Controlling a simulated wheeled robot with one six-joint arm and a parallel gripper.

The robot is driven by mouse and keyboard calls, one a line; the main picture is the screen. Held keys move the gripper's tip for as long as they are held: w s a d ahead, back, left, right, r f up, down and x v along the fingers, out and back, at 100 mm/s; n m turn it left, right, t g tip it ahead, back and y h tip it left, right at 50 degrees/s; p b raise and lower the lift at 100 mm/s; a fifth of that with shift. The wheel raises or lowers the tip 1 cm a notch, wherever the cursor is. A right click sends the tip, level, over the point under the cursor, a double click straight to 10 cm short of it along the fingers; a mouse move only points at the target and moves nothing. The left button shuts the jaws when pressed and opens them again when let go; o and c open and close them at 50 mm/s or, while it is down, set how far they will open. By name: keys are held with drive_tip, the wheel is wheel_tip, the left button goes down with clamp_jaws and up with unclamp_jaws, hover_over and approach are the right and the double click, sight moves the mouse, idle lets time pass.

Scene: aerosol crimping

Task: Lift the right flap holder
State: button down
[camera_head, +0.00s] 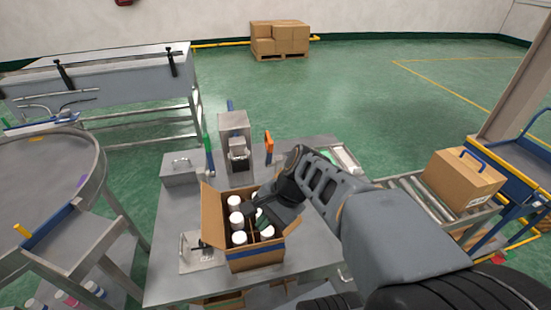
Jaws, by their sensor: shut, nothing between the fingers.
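An open cardboard box (258,262) with a blue stripe stands on the metal table. It holds several white-capped cans (238,220). Its left flap (212,220) stands up. My gripper (262,218) is shut and empty, over the right part of the box, close to the cans; I cannot tell if it touches anything. A metal piece with a black part (200,248) lies left of the box; I cannot tell if it is a flap holder. I cannot make out the right flap holder; my gripper and arm cover much of the box's right side.
A grey machine (236,150) stands behind the box, with a green upright piece (208,143) and an orange one (268,143) beside it. A roller conveyor (415,195) with a closed carton (463,180) is at the right. The table (170,285) is bare at front left.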

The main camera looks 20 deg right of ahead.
drive_tip(key=w+d+f+m+t+y+b, duration=0.1)
drive_tip(key=w+d+m+t+y+b, duration=0.1)
drive_tip(key=m, duration=0.5)
drive_tip(key=w+d+f+m+t+y+b, duration=0.1)
drive_tip(key=w+d+m+t+y+b, duration=0.1)
drive_tip(key=m, duration=0.6)
drive_tip(key=w+d+f+m+t+y+b, duration=0.1)
drive_tip(key=w+d+m+t+y+b, duration=0.1)
drive_tip(key=w+d+m+t+y, duration=0.2)
drive_tip(key=shift+w+d+f+m+t, duration=0.1)
drive_tip(key=shift+w+d+m+t, duration=0.15)
drive_tip(key=shift+d+m, duration=0.4)
drive_tip(key=shift+w+d+f+m+t, duration=0.15)
drive_tip(key=shift+d+m+t, duration=0.2)
drive_tip(key=shift+m, duration=0.45)
drive_tip(key=shift+w+d+f+m+t, duration=0.15)
drive_tip(key=shift+d+m+t, duration=0.25)
drive_tip(key=shift+m, duration=0.35)
drive_tip(key=d+m+t+h+b, duration=0.1)
drive_tip(key=d+m+t, duration=0.4)
drive_tip(key=d+m, duration=0.2)
drive_tip(key=p, duration=0.1)
approach(269, 148)
drive_tip(key=w+a, duration=0.4)
drive_tip(key=shift+w+r+m+t, duration=0.3)
drive_tip(key=shift+w+r+m, duration=0.15)
drive_tip(key=shift+r, duration=0.2)
drive_tip(key=shift+a, duration=0.1)
